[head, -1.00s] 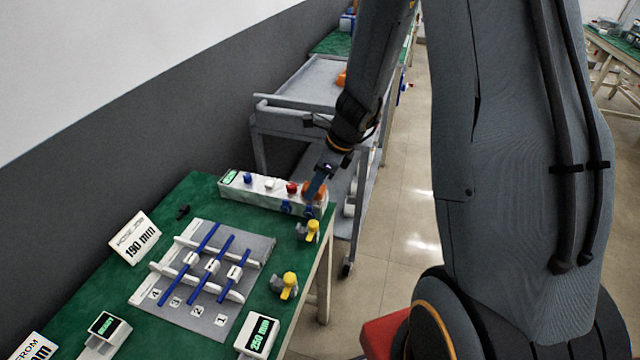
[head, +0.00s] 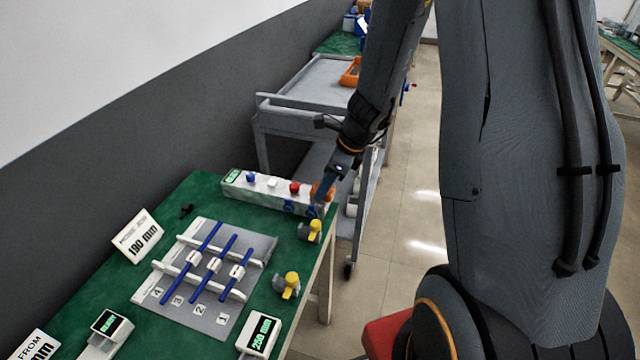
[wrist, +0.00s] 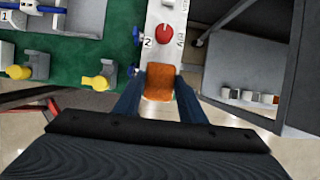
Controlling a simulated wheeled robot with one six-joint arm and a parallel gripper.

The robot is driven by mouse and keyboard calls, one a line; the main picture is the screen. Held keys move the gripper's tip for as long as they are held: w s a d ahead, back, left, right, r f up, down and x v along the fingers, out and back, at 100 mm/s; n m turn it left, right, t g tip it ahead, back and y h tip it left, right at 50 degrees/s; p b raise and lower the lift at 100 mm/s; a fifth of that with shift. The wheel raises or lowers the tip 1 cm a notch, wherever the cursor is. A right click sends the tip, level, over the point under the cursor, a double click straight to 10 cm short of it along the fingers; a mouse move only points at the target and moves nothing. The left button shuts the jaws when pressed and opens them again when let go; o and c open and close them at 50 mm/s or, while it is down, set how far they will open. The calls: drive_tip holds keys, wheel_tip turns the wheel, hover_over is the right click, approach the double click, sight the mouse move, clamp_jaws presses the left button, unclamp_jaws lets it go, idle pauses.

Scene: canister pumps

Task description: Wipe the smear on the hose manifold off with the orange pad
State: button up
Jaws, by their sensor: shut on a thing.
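The hose manifold (head: 262,194) is a long pale box with blue, white and red knobs at the far end of the green table. It also shows in the wrist view (wrist: 166,16), running away from me with its red knob ahead. My gripper (wrist: 160,98) is shut on the orange pad (wrist: 159,82), with a blue finger on each side. In the head view the pad (head: 323,191) is at the manifold's right end, partly behind my gripper (head: 317,203). I cannot tell whether it touches the surface. I cannot make out the smear; the pad and gripper hide part of that end.
Yellow-topped fittings (head: 287,285) stand near the table's right edge, one close to my gripper. A grey board (head: 206,309) with blue hoses lies on the green table (head: 200,193). A grey cart (head: 310,85) stands behind. Open floor (head: 405,190) lies right of the table.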

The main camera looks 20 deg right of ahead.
idle(0.5)
drive_tip(key=shift+w+a, duration=0.65)
drive_tip(key=shift+a, duration=0.25)
wheel_tip(320, 180, up, 9)
drive_tip(key=p, duration=1)
